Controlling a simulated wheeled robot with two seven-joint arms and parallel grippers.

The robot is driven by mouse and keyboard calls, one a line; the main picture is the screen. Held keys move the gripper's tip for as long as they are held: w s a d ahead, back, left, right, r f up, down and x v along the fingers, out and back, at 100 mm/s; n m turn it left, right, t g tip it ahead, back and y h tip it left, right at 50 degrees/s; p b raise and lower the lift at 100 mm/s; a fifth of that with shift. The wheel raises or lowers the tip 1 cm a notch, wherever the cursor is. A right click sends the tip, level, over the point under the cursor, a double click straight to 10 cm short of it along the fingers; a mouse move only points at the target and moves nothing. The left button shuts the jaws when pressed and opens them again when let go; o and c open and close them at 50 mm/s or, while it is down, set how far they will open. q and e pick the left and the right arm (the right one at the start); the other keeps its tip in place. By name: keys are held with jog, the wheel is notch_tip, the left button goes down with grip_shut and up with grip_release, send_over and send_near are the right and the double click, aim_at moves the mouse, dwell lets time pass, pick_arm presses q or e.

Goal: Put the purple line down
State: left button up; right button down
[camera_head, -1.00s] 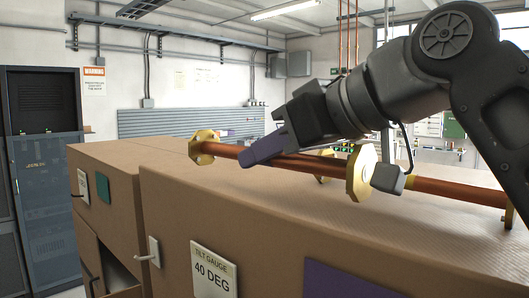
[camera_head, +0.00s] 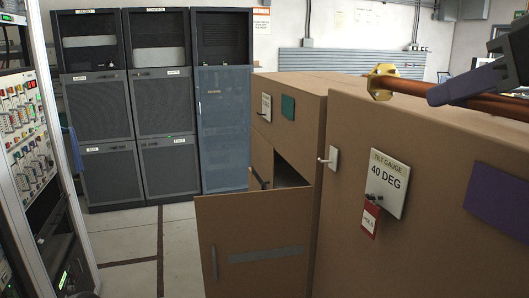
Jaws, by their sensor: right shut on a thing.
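A copper-coloured line (camera_head: 408,87) with a gold flange (camera_head: 381,82) at its left end lies along the top of the brown cabinet at the upper right. Its right part runs out of the picture. My right gripper (camera_head: 436,96) comes in from the right edge, its purple-grey finger angled across the line, and it is shut on the line. I cannot tell whether the line touches the cabinet top. A purple plate (camera_head: 499,197) is on the cabinet's front. My left gripper is not in view.
The brown cabinet (camera_head: 345,240) carries a tilt gauge (camera_head: 387,182) reading 40 DEG and a red tag (camera_head: 370,218). A brown panel (camera_head: 252,205) stands out by an opening at its left. Dark racks (camera_head: 165,100) line the back. Floor (camera_head: 180,240) is clear left of the panel.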

jog(key=shift+s+a+f+b, duration=0.15)
jog(key=shift+s+f+b, duration=0.15)
jog(key=shift+f, duration=0.3)
jog(key=f+b, duration=0.1)
jog(key=f, duration=0.1)
jog(key=w+f+b, duration=0.1)
jog(key=shift+w+d+b, duration=0.1)
jog(key=shift+d+b, duration=0.2)
jog(key=shift+d, duration=0.05)
